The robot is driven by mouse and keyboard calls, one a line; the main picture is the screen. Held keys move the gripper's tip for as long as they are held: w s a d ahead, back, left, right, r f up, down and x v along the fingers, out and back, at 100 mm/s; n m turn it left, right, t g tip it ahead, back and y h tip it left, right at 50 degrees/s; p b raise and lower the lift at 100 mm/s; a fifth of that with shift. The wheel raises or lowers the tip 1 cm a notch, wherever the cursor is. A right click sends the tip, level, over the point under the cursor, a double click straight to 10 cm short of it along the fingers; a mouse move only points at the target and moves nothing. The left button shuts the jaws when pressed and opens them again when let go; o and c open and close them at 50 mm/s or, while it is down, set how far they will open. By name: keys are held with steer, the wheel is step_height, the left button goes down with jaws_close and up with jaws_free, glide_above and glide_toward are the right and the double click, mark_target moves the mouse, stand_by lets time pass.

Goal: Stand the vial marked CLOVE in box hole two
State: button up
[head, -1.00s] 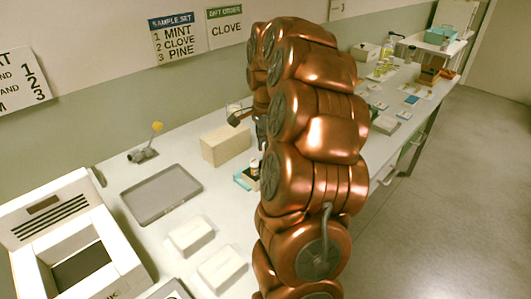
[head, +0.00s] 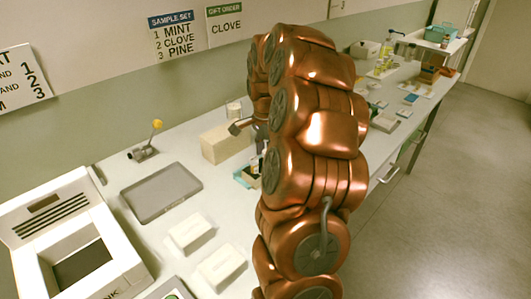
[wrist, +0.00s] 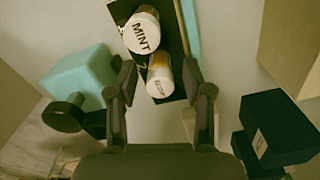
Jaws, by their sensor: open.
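A white-capped vial marked MINT (wrist: 142,34) stands in a narrow dark box (wrist: 178,45) with a teal edge in the wrist view. A second vial (wrist: 160,75), with an amber band and a white cap, is just nearer; its small mark is too blurred to read. My gripper (wrist: 157,78) is open, with one finger on each side of this second vial. Whether the fingers touch it, and how deep it sits in the box, I cannot tell. In the head view the teal and dark box (head: 246,176) is partly hidden behind my arm.
A cream block (head: 224,143) stands behind the box. A grey tray (head: 160,192), two white cases (head: 191,232) and a white machine (head: 75,250) are to the left. In the wrist view a teal block (wrist: 80,75) and a dark block (wrist: 278,130) flank my gripper.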

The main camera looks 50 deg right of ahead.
mark_target(265, 151)
step_height(265, 151, up, 12)
steer(key=b, duration=0.1)
steer(key=shift+r, duration=0.15)
stand_by(0.7)
